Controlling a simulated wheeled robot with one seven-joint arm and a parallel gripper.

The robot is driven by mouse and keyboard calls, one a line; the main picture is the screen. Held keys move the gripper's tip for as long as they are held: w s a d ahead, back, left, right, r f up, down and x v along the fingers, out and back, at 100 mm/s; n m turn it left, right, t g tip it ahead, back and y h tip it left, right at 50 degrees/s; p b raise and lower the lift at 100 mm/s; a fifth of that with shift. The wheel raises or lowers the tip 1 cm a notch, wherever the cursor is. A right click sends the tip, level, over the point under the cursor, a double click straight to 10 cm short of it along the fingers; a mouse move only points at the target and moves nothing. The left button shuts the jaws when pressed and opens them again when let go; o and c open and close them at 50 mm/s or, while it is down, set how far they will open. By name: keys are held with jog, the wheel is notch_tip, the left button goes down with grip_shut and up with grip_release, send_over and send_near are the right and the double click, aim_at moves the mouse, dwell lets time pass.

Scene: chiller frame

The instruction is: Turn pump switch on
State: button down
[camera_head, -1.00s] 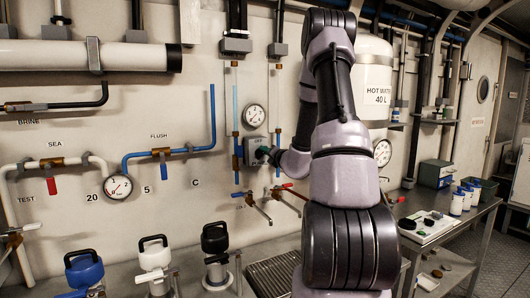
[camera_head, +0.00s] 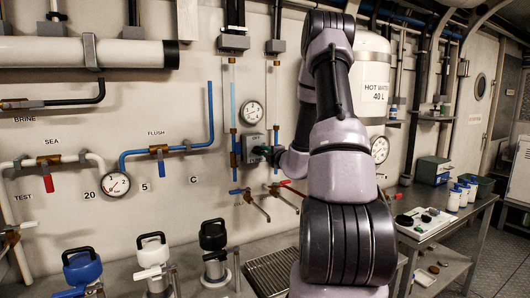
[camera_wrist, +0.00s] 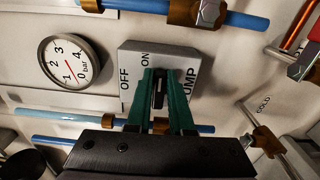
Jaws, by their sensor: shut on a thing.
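The pump switch is a grey box (camera_wrist: 185,55) on the wall, marked OFF, ON and PUMP in the wrist view. It also shows in the head view (camera_head: 252,143), below a round gauge. A dark knob (camera_wrist: 159,88) stands out from its face. My gripper (camera_wrist: 160,80) has its two green fingers on either side of the knob, shut on it. In the head view my gripper (camera_head: 264,151) is at the front of the box, partly hidden by my arm. The fingers cover part of the knob, and I cannot tell exactly which mark it points to.
A pressure gauge (camera_wrist: 72,62) sits left of the box in the wrist view. Blue pipes (camera_wrist: 252,18) with brass fittings run close by. Taps (camera_head: 249,201) stick out below the box. Hand pumps (camera_head: 214,250) stand on the bench below.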

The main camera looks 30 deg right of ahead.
dwell(0.4)
jog(key=c, duration=0.8)
grip_release()
jog(key=shift+f, duration=0.1)
jog(key=s, duration=1)
jog(key=shift+s+d, duration=0.2)
jog(key=shift+s, duration=0.2)
